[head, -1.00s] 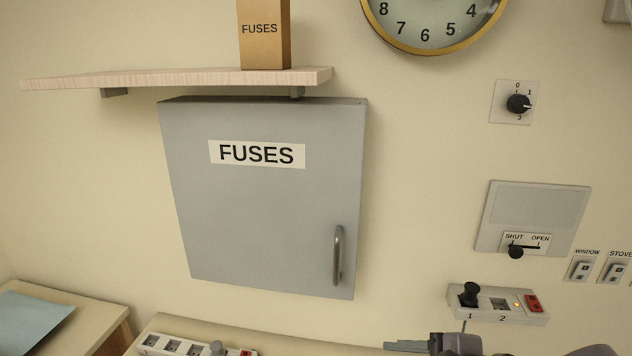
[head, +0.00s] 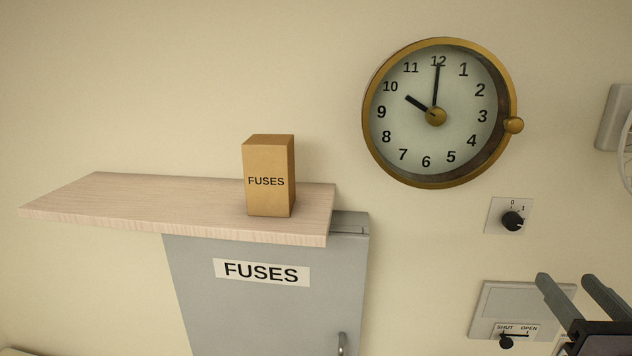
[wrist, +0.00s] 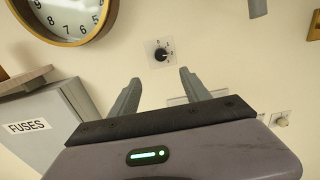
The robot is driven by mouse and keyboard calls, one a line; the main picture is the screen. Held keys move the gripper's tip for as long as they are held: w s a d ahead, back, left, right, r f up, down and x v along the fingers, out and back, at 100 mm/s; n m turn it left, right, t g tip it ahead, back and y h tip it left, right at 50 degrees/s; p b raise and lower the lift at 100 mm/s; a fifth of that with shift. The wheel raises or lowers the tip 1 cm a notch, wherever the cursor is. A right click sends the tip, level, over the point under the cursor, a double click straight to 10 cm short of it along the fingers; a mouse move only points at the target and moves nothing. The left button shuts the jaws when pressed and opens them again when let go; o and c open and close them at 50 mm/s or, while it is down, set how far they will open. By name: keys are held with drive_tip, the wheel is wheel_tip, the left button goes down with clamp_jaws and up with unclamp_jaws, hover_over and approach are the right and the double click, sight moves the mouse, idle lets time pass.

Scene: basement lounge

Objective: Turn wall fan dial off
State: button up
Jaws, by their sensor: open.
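The dial is a black round knob (head: 513,221) on a pale square wall plate, below and right of the clock in the head view. The marks 0 and 1 show above it, and its white pointer line seems to point right, near 1. In the wrist view the dial (wrist: 161,55) lies ahead, just beyond and between the fingertips. My gripper (head: 568,277) is open and empty, below and right of the dial in the head view and apart from it. A pale curved edge of what may be the fan (head: 627,150) shows at the right edge.
A brass-rimmed clock (head: 440,172) hangs above left of the dial. A wooden shelf (head: 150,205) holds a fuse box carton (head: 268,175) above a grey fuse cabinet (head: 270,315). A SHUT/OPEN slider panel (head: 500,300) is below the dial. Bare wall surrounds the dial.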

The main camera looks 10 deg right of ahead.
sight(515, 225)
drive_tip(key=p+x, duration=0.1)
drive_tip(key=x, duration=0.8)
drive_tip(key=p+x, duration=0.1)
drive_tip(key=x, duration=0.7)
drive_tip(key=shift+w+d+f, duration=0.2)
drive_tip(key=shift+w+d, duration=0.1)
drive_tip(key=shift+c, duration=0.4)
clamp_jaws()
